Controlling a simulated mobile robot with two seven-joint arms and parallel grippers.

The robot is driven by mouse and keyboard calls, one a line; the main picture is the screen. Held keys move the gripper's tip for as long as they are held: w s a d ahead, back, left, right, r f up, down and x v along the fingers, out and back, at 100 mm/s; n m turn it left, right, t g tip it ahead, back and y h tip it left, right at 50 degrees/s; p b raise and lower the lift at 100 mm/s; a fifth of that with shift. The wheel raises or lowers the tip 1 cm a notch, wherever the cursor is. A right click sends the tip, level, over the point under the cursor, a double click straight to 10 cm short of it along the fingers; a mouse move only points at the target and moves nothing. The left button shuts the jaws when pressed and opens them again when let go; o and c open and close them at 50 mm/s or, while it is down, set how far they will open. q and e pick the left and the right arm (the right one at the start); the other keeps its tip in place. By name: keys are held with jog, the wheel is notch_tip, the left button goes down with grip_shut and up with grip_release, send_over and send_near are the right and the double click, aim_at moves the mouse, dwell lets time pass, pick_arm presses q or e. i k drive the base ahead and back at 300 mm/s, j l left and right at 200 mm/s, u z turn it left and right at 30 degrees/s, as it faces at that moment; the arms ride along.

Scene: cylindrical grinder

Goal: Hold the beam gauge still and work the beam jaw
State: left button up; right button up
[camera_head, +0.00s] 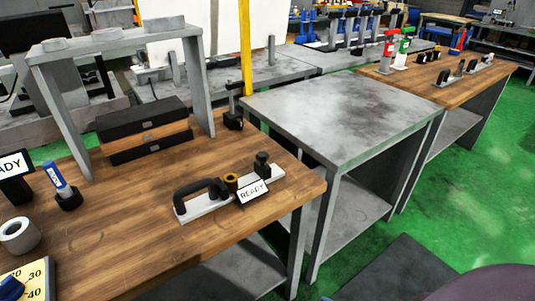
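What looks like the beam gauge (207,206) lies on the wooden bench top near its right front edge. It is a pale flat bar with a black arched handle (200,190) at its left end. A black upright knob (262,163) stands at its right end, and a small brass-coloured round part (231,182) sits between them. Which of these parts is the beam jaw I cannot tell. A small white display reading "READY" (253,192) is at the bar's front side. Neither of my grippers is in view, and nothing is touching the gauge.
A bare grey table (345,110) stands to the right. The bench area left of the gauge is clear.

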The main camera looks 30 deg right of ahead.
aim_at(261, 168)
jog(key=i+l, duration=0.1)
jog(key=l, duration=0.25)
jog(key=i+l, duration=0.1)
jog(key=l, duration=0.25)
jog(key=i+l, duration=0.1)
jog(key=l, duration=0.25)
jog(key=i+l+u, duration=0.1)
jog(key=l, duration=0.2)
